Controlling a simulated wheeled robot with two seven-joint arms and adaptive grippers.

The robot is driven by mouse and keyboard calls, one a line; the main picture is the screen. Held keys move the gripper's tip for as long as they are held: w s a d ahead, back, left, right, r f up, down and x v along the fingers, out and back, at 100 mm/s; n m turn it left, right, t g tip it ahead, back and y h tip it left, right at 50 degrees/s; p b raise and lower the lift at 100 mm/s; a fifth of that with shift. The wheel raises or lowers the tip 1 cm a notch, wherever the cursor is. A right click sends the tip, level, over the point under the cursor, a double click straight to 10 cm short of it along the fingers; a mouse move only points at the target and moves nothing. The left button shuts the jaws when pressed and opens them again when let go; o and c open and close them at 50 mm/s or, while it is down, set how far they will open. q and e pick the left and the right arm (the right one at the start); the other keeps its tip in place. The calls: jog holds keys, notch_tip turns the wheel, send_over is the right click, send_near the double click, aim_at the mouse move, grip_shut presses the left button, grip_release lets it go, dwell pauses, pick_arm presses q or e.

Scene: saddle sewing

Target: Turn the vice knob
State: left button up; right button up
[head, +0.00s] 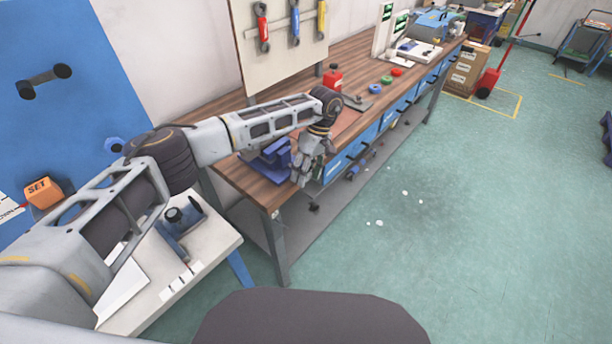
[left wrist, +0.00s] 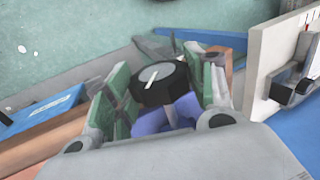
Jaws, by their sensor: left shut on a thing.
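The blue vice (head: 268,158) is at the near end of the wooden workbench. Its round black knob (left wrist: 160,82), with a grey face and a white line across it, shows in the left wrist view. My left gripper (head: 304,172) is at the vice's right side and hides the knob in the head view. In the left wrist view, its two green-padded fingers stand on either side of the knob, shut on it. Blue vice parts show below the knob. My right gripper is not in view.
The wooden workbench (head: 352,62) runs to the back right, with a red container (head: 333,78) and small coloured rings on it. A white side table (head: 205,243) stands at the left. The green floor to the right is mostly clear.

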pick_arm(q)
jog(key=o, duration=1)
jog(key=shift+w+d+r, duration=0.15)
jog(key=shift+w+r, duration=0.1)
jog(key=shift+r, duration=0.35)
jog(key=v, duration=1)
jog(key=shift+w+r, duration=0.15)
jog(key=shift+r, duration=0.15)
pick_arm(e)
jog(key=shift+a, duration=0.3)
